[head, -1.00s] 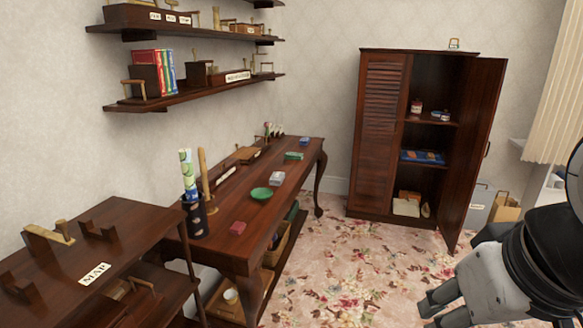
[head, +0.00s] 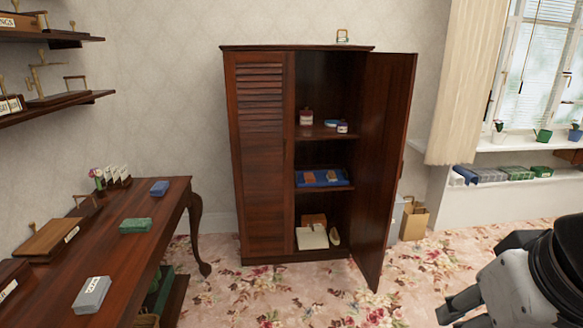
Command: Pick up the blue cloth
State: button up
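A flat blue thing (head: 300,179), which looks like a cloth or mat, lies on the middle shelf inside the open wooden cabinet in the head view. Small brown and reddish items lie on it. My gripper (head: 456,314) is at the lower right, open and empty, well apart from the cabinet and sill. Its lower part is cut off by the frame edge.
The cabinet (head: 261,160) has its right door (head: 388,165) swung open toward me. A long desk (head: 118,255) with small boxes stands at the left. A paper bag (head: 413,221) is right of the cabinet. The floral carpet (head: 335,300) between is clear.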

aim_at(159, 188)
jog(key=i+u, duration=0.15)
jog(key=i, duration=0.5)
jog(key=i+u, duration=0.15)
jog(key=i, duration=0.45)
jog(key=i+l+u, duration=0.1)
jog(key=i+l, duration=0.15)
jog(key=i, duration=0.4)
jog(key=i+j+u, duration=0.1)
jog(key=i+u, duration=0.25)
jog(key=i, duration=0.15)
jog(key=i+u, duration=0.4)
jog(key=i+l+u, duration=0.2)
jog(key=i+u, duration=0.15)
jog(key=i, duration=0.15)
jog(key=i+u, duration=0.3)
jog(key=i, duration=0.2)
